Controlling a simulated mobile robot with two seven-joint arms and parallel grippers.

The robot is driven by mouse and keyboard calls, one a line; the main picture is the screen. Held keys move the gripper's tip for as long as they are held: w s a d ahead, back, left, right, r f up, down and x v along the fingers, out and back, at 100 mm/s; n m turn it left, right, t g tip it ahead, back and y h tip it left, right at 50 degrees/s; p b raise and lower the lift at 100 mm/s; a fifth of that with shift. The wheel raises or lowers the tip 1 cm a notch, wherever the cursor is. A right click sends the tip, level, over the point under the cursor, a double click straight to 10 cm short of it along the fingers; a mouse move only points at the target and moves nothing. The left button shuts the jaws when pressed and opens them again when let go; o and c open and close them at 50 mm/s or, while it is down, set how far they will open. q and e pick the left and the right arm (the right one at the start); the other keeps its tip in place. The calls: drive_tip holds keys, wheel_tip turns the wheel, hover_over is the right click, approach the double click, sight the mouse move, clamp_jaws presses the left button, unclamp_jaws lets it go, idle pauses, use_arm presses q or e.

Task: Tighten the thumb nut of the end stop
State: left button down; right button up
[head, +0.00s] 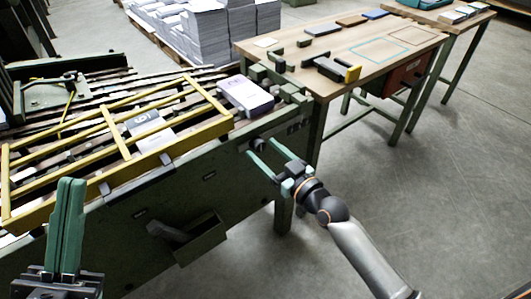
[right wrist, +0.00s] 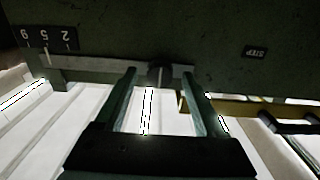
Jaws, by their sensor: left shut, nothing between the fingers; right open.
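The thumb nut (head: 259,144) is a small dark round knob on the green front panel of the machine, near its right end. My left gripper (head: 70,181) is shut and empty, pointing up at the lower left. I cannot make out the end stop's body.
A yellow frame (head: 110,120) lies over the machine's slatted bed, with printed stacks (head: 246,94) at its right end. An open bin (head: 200,240) juts from the front panel. A wooden table (head: 345,55) stands behind right. The floor at right is clear.

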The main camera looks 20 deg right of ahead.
drive_tip(key=shift+w+a, duration=0.1)
drive_tip(key=shift+w, duration=0.1)
clamp_jaws()
idle(0.6)
